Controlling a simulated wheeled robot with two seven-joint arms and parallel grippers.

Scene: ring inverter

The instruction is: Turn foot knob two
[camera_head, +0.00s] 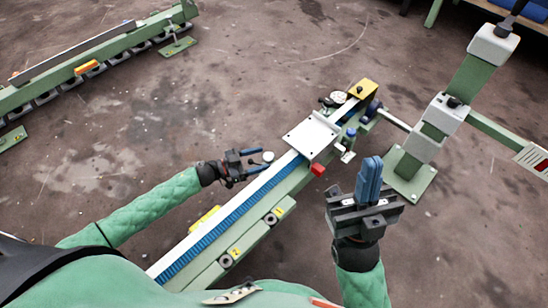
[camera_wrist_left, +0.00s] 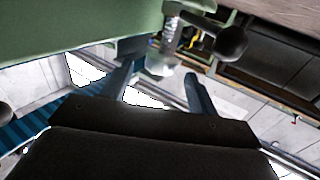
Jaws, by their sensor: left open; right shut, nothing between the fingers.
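The long green machine (camera_head: 190,268) with a blue belt runs diagonally through the head view. Its near side carries dark round knobs beside yellow number plates; one knob (camera_head: 226,260) is beside the plate reading 2 (camera_head: 235,252). My left gripper (camera_head: 260,160) is open on the machine's far-left side, its fingertips near a small pale round part (camera_head: 268,156). In the left wrist view, a threaded post with a clear end (camera_wrist_left: 163,58) shows between the open fingers, with a black ball knob (camera_wrist_left: 232,44) to its right. Contact is unclear. My right gripper (camera_head: 369,162) is shut and empty, fingers upward.
A white plate (camera_head: 312,136) and a red block (camera_head: 318,169) sit along the machine. A green stand with grey blocks (camera_head: 447,113) is at the right. Another green rail (camera_head: 60,82) lies at upper left. The floor between is clear.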

